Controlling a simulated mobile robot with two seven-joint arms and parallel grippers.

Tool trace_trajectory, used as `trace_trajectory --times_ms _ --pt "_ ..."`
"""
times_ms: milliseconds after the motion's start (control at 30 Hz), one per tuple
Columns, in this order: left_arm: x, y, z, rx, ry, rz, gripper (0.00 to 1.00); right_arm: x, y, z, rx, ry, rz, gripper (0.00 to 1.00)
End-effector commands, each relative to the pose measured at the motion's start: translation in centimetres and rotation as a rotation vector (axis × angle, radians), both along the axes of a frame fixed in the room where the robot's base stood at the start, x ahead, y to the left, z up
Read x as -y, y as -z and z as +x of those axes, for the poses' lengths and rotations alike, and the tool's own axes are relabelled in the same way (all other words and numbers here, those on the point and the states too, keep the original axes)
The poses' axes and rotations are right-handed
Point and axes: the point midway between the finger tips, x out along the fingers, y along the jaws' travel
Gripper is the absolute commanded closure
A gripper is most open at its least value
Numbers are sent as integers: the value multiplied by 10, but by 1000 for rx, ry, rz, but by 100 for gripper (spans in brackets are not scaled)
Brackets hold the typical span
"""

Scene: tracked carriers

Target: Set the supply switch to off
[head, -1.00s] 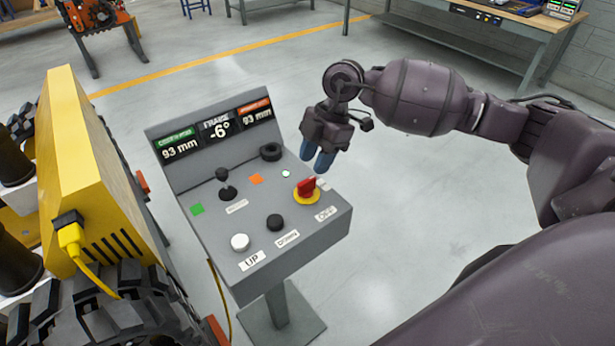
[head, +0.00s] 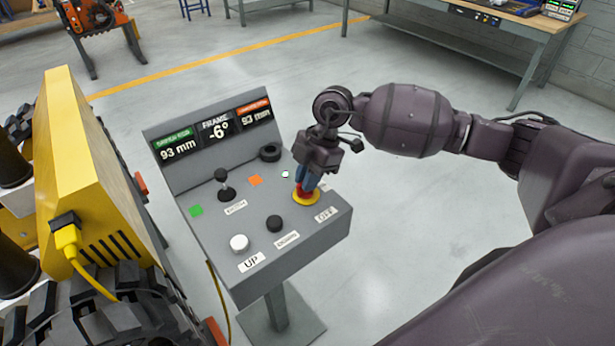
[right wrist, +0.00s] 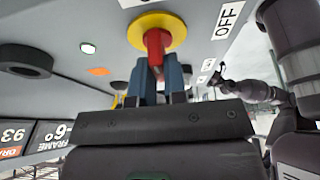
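The supply switch (right wrist: 154,44) is a red knob on a yellow round plate (head: 305,198), near the right edge of the grey console. A label reading OFF (head: 325,214) lies just beside it; another small pale label is partly hidden behind my gripper. My right gripper (head: 304,184) is at the switch, pointing down, with its blue fingers on either side of the red knob. In the right wrist view the fingers (right wrist: 160,75) appear closed against the knob's sides. They hide most of the knob in the head view, so its pointing direction is unclear. My left gripper is out of view.
The grey console (head: 290,250) also bears a black joystick (head: 222,176), a white button (head: 239,243), a black button (head: 274,223) and a black ring (head: 270,152). A yellow tracked machine (head: 90,180) stands close at left. The floor at right is clear.

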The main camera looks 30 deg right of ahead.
Motion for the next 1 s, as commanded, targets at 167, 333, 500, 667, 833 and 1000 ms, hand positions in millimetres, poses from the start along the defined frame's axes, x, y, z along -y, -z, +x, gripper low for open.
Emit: trace_trajectory --times_ms 167,333,500,667,833,1000 --pt "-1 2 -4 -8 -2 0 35 0 0 0 0 -1 0 100" --pt "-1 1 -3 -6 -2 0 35 0 -1 0 0 -24 -1 100" --pt "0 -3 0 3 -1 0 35 0 -2 1 1 -94 -2 100" --pt "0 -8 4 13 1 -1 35 0 -2 2 1 -209 -2 100" --pt "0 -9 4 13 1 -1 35 0 -2 2 1 -365 -3 100" --pt "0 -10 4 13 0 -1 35 -1 -2 3 1 -528 -1 100"
